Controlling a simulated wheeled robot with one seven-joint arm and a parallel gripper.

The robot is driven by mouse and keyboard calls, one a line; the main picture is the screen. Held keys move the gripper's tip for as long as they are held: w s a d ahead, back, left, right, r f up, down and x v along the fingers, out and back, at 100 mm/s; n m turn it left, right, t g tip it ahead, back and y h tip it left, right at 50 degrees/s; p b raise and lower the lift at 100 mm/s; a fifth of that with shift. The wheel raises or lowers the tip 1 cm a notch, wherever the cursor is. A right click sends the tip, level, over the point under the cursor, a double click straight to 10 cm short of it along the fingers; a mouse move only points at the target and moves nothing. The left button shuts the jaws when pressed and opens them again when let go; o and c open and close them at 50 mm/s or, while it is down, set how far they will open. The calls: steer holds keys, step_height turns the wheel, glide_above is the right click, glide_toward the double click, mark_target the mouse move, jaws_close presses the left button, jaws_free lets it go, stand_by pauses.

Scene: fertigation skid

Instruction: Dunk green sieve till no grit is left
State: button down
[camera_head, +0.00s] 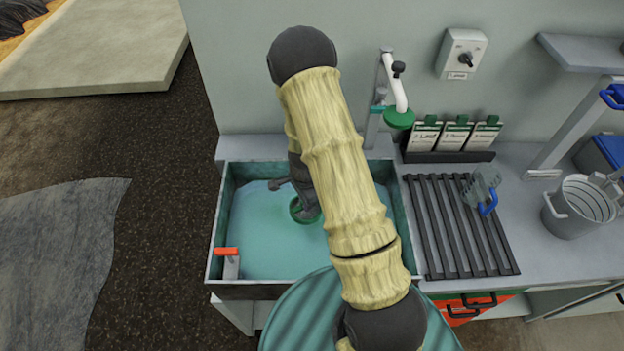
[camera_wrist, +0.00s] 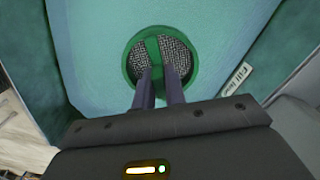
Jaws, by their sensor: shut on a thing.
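The green sieve (camera_wrist: 133,73) is round, with a green rim, a green bar across its middle and a grey speckled mesh. My gripper (camera_wrist: 160,75) is shut on the sieve's bar. In the head view my gripper (camera_head: 306,208) is over the basin, and part of the sieve's green rim (camera_head: 296,211) shows beneath it. The basin (camera_head: 228,205) holds blue-green water (camera_head: 265,245). The sieve is at or in the water; its exact depth is hard to tell. My arm hides the right part of the basin. I cannot make out whether the speckles are grit or mesh.
An orange-handled lever (camera_head: 228,253) is on the basin's front left. A tap (camera_head: 394,85) with a green head (camera_head: 399,118) stands behind. A grey bucket (camera_head: 575,210) stands farther right.

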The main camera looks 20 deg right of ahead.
mark_target(312, 212)
step_height(312, 212, up, 9)
steer(key=s+d+m+p, duration=0.1)
steer(key=m+p, duration=0.5)
steer(key=m, duration=0.8)
steer(key=shift+s+d+m, duration=0.15)
steer(key=shift+s+m, duration=0.25)
steer(key=shift+s, duration=0.25)
steer(key=shift+f, duration=0.2)
step_height(312, 212, down, 20)
steer(key=b, duration=1.7)
steer(key=shift+f, duration=0.15)
step_height(312, 212, up, 19)
steer(key=p, duration=1.7)
steer(key=shift+f+p, duration=0.2)
steer(key=shift+p, duration=0.15)
